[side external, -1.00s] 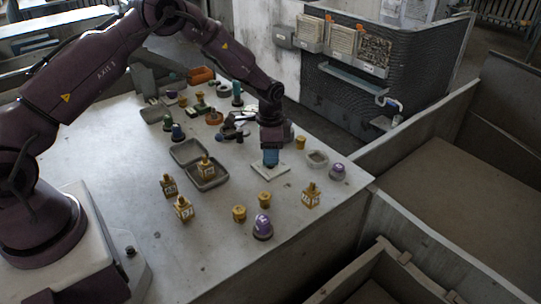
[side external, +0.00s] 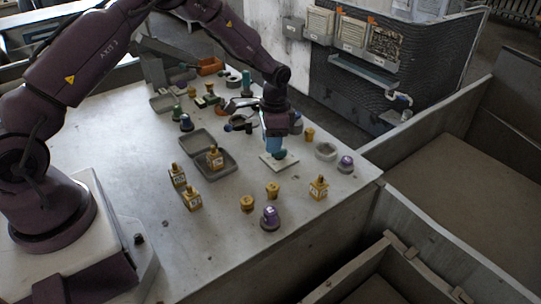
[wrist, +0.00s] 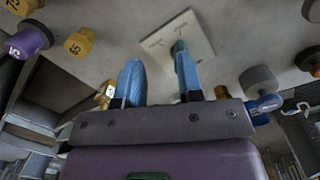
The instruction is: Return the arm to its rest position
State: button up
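My gripper (side external: 274,144) hangs fingers-down just above a pale square plate (side external: 268,163) near the table's right side. In the wrist view its two blue fingers (wrist: 157,56) stand apart with nothing between them. A small teal piece (side external: 279,153) stands on the plate, close to the fingertips. In the wrist view the teal piece (wrist: 179,46) shows beside the tip of the right finger; I cannot tell whether they touch. The pale plate (wrist: 196,37) lies flat beyond the fingers. My arm is bent and reaches out over the table.
An orange tray (side external: 210,66) and more parts crowd the back.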

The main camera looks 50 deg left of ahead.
jog(key=s+d+r+n+t, duration=0.2)
jog(key=s+d+r+t, duration=0.1)
jog(key=s+r, duration=1)
jog(key=s+d+r+n+t, duration=0.3)
jog(key=s+r, duration=1)
jog(key=r, duration=0.3)
jog(key=shift+s+t, duration=0.3)
jog(key=shift+s, duration=0.05)
